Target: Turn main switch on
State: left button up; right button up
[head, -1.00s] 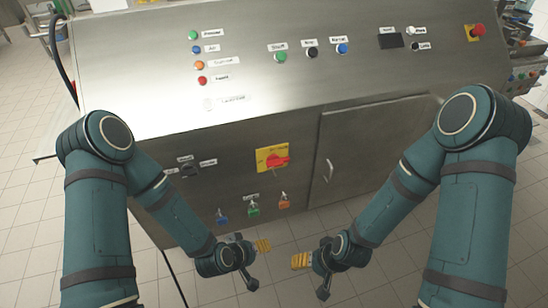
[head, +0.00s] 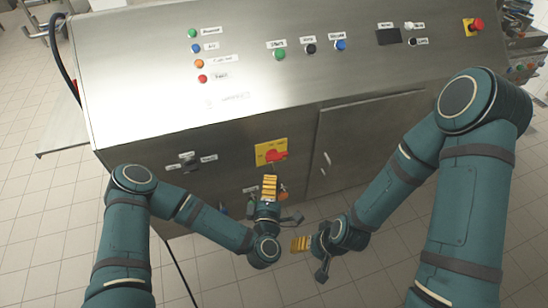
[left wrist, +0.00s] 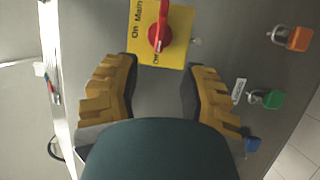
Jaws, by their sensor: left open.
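The main switch is a red rotary handle (head: 275,156) on a yellow plate (head: 262,149) on the cabinet's lower front panel. In the left wrist view the red handle (left wrist: 157,28) runs lengthwise up the picture, with "On" and "Main" printed beside it on the yellow plate (left wrist: 178,55). My left gripper (head: 270,178) is just below the switch in the head view. In the left wrist view its yellow fingers (left wrist: 163,66) are spread and empty, with the switch beyond their tips. My right gripper (head: 297,243) hangs lower, away from the panel; its finger gap cannot be made out.
Blue (left wrist: 253,145), green (left wrist: 272,99) and orange (left wrist: 298,38) padlock-like tags hang below the switch. A black selector (head: 190,163) is left of it and a cabinet door (head: 365,135) right. Coloured buttons (head: 279,54) line the sloped panel above.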

aim_at(274, 157)
pick_arm(q)
jog(key=w, duration=0.7)
jog(key=w+d, duration=0.1)
jog(key=w, duration=0.3)
jog(key=shift+b, duration=0.35)
grip_shut()
